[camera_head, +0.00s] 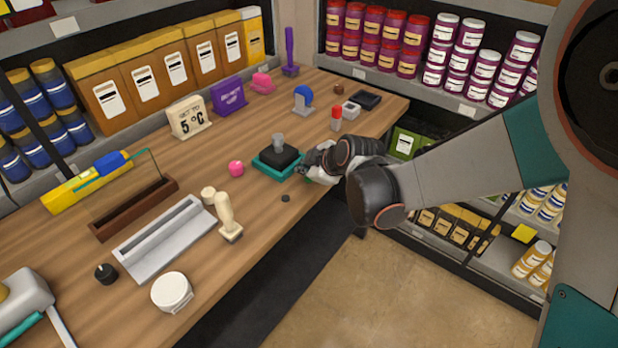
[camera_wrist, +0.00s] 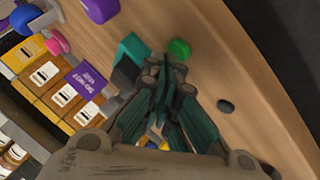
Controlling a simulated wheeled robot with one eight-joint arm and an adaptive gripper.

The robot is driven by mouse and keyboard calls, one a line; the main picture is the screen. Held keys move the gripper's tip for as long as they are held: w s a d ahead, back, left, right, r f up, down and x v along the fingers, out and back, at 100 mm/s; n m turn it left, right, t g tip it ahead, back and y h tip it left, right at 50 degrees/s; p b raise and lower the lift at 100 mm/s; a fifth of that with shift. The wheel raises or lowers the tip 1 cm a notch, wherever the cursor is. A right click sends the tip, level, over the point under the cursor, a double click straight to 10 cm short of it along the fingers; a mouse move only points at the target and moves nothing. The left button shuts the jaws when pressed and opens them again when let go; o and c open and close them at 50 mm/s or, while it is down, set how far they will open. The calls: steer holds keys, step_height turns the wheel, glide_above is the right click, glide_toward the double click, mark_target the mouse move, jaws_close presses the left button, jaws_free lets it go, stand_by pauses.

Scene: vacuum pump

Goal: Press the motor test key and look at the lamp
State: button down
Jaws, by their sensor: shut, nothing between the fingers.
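In the head view a black unit with a grey cylinder on top (camera_head: 277,158) sits in a teal base on the bench. It looks like the pump, but I cannot be sure. My gripper (camera_head: 305,167) is just to its right, low over the bench; its fingers are shut and empty. In the wrist view the fingertips (camera_wrist: 165,68) point toward a green round piece (camera_wrist: 179,48), with a teal block (camera_wrist: 132,48) to their left. I cannot tell whether the tips touch either one. No key or lamp can be named with certainty; my gripper and wrist hide part of the bench.
The wooden bench (camera_head: 260,215) also holds a pink ball (camera_head: 237,168), a red-capped piece (camera_head: 336,118), a blue round piece on a stand (camera_head: 303,98) and a small dark disc (camera_head: 285,198). Two signs (camera_head: 229,93) stand behind. Stocked shelves line the back and right.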

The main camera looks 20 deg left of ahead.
steer(key=shift+f, duration=0.3)
steer(key=shift+r, duration=0.15)
stand_by(0.5)
steer(key=shift+r+p, duration=0.3)
steer(key=shift+r, duration=0.35)
steer(key=shift+r, duration=0.1)
steer(key=shift+r+p, duration=1.75)
steer(key=shift+r, duration=0.75)
